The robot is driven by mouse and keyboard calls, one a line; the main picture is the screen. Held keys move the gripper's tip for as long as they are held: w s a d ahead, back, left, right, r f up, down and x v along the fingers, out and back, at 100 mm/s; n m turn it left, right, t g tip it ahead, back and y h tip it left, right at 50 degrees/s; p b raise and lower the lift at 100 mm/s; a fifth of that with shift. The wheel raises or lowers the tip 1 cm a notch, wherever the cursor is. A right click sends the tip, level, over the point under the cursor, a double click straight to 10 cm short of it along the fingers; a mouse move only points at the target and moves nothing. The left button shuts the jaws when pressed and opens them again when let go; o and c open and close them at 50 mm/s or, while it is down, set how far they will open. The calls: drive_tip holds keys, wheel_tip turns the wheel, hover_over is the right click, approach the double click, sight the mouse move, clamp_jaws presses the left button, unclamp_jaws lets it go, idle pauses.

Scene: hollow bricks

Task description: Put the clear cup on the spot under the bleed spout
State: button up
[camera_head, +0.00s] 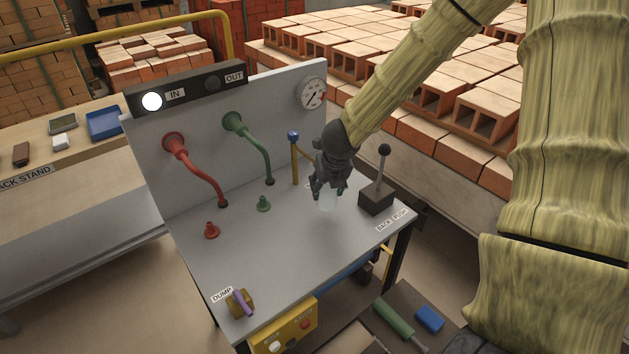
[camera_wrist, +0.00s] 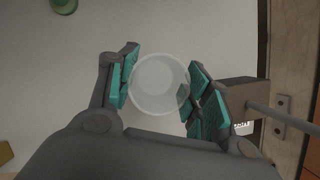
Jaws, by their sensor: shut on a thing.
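My gripper (camera_head: 329,192) is shut on the clear cup (camera_head: 327,204), which shows as a pale, see-through shape below the fingers. In the wrist view the cup (camera_wrist: 160,84) is a round translucent ring between the teal finger pads. The cup is over the grey bench top near its back right; whether it touches the surface I cannot tell. A brass pipe with a blue knob (camera_head: 293,136), likely the bleed spout, stands just left of my gripper. Its outlet end is partly hidden by my gripper. I cannot make out the spot beneath it.
A black lever on a dark box (camera_head: 376,201) stands close to the right of my gripper. A green plug (camera_head: 263,204) and red plug (camera_head: 211,230) stand left on the bench, below curved pipes. A gauge panel (camera_head: 290,110) rises behind. The bench front is mostly clear.

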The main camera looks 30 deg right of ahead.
drive_tip(key=shift+w+d+f+p, duration=0.1)
drive_tip(key=shift+w+f+p, duration=0.2)
drive_tip(key=shift+w+f, duration=0.65)
drive_tip(key=shift+w+d+f+p, duration=0.1)
drive_tip(key=shift+w+f+p, duration=0.3)
drive_tip(key=shift+w, duration=1)
drive_tip(key=shift+w+d+f+p, duration=0.1)
drive_tip(key=shift+w+f+p, duration=0.1)
drive_tip(key=shift+w+f, duration=0.75)
drive_tip(key=shift+w+r, duration=0.1)
drive_tip(key=shift+w, duration=0.1)
drive_tip(key=o, duration=1)
drive_tip(key=shift+r, duration=0.1)
drive_tip(key=shift+s+r, duration=0.1)
drive_tip(key=shift+r, duration=0.35)
drive_tip(key=p+v, duration=0.1)
drive_tip(key=v, duration=1)
drive_tip(key=shift+s+a, duration=0.1)
drive_tip(key=shift+s, duration=0.05)
